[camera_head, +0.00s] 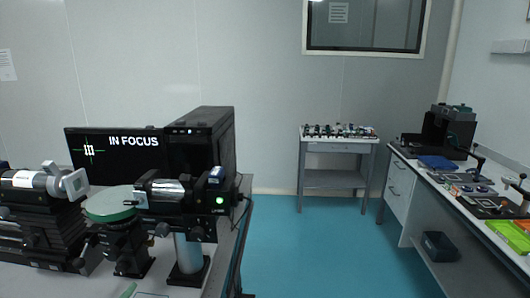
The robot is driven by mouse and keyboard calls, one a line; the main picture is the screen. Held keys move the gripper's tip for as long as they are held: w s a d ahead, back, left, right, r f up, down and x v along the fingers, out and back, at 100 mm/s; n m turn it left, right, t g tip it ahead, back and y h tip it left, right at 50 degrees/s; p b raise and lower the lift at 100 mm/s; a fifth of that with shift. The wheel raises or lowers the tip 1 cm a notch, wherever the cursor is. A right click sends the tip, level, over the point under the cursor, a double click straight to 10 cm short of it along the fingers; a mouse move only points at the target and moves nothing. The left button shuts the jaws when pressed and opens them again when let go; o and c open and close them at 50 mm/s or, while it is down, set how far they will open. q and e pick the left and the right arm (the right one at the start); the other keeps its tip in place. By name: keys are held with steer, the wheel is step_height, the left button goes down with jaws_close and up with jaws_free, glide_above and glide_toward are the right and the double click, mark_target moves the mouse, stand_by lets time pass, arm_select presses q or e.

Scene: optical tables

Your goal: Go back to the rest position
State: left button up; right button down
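Neither of my grippers shows in the head view. On the optical table (214,278) at the left stands an optical setup. A black device with a silver barrel (28,180) is at its left end. A round green disc (109,204) sits on a black mount in the middle. A black camera-like unit (176,193) with a green light stands on a post to the right of the disc. Behind them a black monitor (125,166) reads "IN FOCUS" beside a green cross and white bars.
A black computer case (207,147) stands beside the monitor. A small side table (338,146) with several small parts is against the back wall. A long bench (398,160) with a black instrument (449,131) and trays runs along the right. The teal floor (318,250) between them is clear.

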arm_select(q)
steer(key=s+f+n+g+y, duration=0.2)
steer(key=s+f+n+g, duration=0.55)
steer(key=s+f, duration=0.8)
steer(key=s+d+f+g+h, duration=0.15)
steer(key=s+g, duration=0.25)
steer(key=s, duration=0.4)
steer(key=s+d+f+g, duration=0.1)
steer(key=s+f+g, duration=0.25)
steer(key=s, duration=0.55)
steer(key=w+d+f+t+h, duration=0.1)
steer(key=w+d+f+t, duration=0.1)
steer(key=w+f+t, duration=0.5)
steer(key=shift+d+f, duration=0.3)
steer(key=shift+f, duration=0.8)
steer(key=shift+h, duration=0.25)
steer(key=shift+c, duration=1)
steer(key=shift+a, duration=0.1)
